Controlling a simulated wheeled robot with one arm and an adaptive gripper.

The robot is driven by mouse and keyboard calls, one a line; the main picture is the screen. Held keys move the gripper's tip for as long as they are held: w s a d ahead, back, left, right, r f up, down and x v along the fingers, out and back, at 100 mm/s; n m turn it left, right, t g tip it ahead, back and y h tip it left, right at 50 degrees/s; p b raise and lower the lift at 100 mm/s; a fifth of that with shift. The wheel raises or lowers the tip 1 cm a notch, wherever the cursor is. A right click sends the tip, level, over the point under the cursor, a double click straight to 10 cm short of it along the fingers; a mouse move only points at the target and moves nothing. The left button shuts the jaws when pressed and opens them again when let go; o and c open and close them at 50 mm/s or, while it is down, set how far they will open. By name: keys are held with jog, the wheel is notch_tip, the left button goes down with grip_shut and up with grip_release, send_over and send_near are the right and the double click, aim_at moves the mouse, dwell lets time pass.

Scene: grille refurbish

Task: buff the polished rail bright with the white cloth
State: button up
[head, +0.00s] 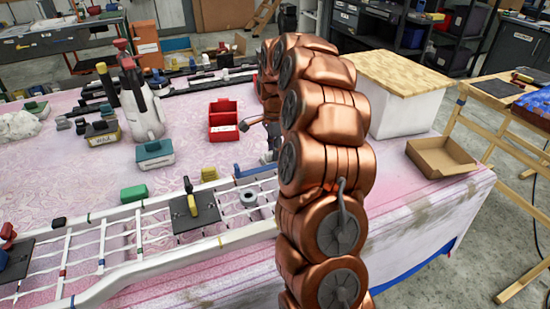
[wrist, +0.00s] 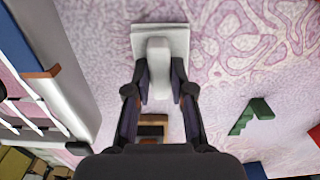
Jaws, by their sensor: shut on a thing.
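In the wrist view my gripper (wrist: 160,90) is shut on a pale grey-white piece, which I take for the white cloth (wrist: 172,34). It has a flat square part with a raised middle part between the fingers. A pale rail (wrist: 62,62) of the grille runs along the left of that view, apart from the cloth. In the head view the grille's white front rail (head: 165,268) and back rail (head: 130,208) lie on the table; my arm hides their right ends. My gripper is mostly hidden behind my arm there. I cannot tell which rail is the polished one.
A cardboard tray (head: 440,158) and a white box with a wooden top (head: 400,105) stand at right.

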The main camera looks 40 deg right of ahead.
grip_shut()
jog(key=shift+r+p, duration=0.35)
jog(key=shift+r, duration=2.65)
jog(key=shift+r, duration=0.1)
